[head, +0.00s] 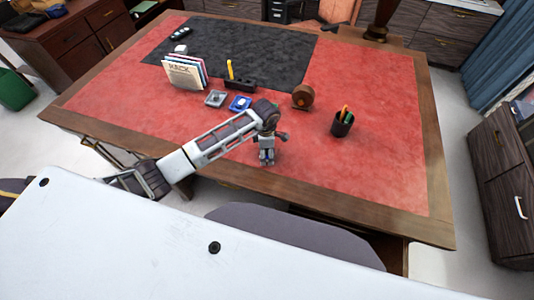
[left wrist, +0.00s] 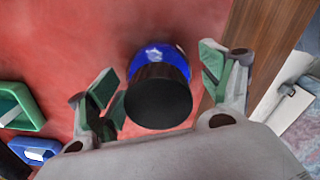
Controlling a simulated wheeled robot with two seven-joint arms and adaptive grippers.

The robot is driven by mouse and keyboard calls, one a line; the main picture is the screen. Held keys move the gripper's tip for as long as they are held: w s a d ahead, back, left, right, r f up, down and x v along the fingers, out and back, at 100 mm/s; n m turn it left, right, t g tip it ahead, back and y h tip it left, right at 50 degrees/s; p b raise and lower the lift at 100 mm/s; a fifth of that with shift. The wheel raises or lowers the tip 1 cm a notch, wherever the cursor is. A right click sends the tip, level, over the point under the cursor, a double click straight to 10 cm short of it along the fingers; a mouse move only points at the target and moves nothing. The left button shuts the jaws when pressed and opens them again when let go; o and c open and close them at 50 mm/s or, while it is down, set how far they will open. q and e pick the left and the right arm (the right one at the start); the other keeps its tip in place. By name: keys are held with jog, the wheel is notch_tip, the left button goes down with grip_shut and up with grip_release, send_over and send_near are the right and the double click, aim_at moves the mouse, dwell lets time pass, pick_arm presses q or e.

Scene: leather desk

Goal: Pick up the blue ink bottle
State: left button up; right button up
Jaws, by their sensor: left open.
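The blue ink bottle (left wrist: 142,58) shows in the left wrist view, with a dark cap facing the camera and blue around it. It stands on the red desk top, between the two fingers of my left gripper (left wrist: 158,78). The fingers are open, with a gap visible on each side of the cap. In the head view my left gripper (head: 266,158) points down over the near part of the desk. I cannot make out the bottle there; the gripper and wrist seem to hide it. My right gripper is not in view.
A blue pad (head: 240,103) and a grey pad (head: 215,98) lie behind my left arm. Books (head: 185,72) stand at the left. The desk's wooden front edge is close.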

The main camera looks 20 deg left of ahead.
pick_arm(q)
jog(key=c, duration=1.3)
jog(key=shift+r, duration=0.2)
jog(key=shift+r+b, duration=0.75)
jog(key=shift+r, duration=4.1)
